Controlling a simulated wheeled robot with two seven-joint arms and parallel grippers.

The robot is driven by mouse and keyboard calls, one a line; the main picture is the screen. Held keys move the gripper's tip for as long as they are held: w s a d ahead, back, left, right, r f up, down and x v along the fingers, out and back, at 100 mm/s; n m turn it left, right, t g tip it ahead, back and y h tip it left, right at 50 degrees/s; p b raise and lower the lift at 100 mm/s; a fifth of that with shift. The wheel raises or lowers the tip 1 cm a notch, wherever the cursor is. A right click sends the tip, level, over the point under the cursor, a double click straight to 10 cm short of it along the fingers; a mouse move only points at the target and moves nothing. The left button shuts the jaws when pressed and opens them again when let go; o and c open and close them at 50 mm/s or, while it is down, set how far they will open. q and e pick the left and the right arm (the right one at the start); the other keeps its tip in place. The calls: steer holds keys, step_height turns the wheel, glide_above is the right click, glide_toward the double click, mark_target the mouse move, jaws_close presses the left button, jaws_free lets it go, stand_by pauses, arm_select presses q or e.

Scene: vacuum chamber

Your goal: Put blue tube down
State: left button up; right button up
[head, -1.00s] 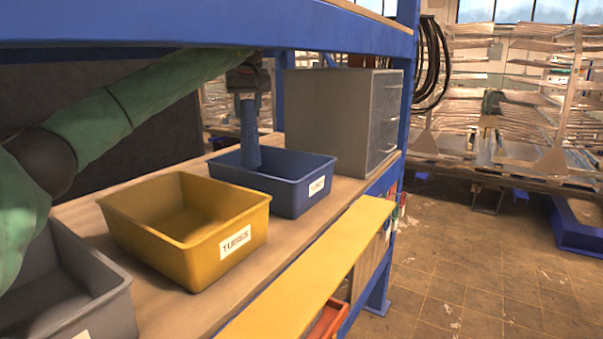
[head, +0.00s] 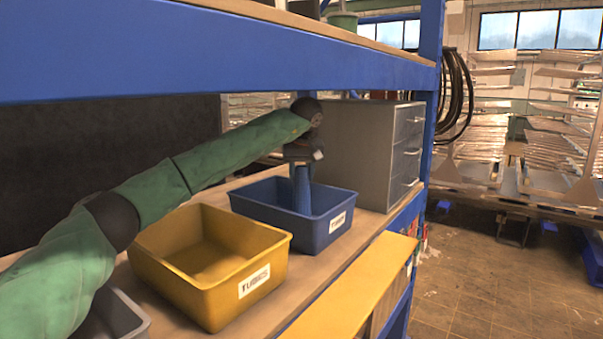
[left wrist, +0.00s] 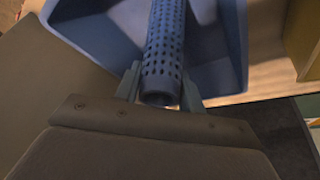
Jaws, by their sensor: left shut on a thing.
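The blue tube (head: 302,187) stands near upright, its lower part inside the blue bin (head: 266,208) and hidden by the bin's front wall. My left gripper (head: 302,163) is at the tube's top end and shut on it. In the left wrist view the perforated tube (left wrist: 165,50) runs between the two fingers of my left gripper (left wrist: 160,88), with the blue bin (left wrist: 232,50) beneath. I cannot tell whether the tube touches the bin's floor. My right gripper is out of view.
An empty yellow bin (head: 168,268) labelled for tubes stands beside the blue bin, with a grey bin (head: 128,322) nearer me. A grey drawer cabinet (head: 355,150) is just behind the blue bin. A blue shelf beam (head: 200,55) runs above my arm.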

arm_select(q)
steer(key=shift+s, duration=0.1)
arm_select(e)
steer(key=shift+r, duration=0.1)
arm_select(q)
steer(key=shift+f, duration=0.5)
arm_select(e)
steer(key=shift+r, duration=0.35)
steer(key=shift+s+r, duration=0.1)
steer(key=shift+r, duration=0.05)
arm_select(q)
steer(key=o, duration=1.2)
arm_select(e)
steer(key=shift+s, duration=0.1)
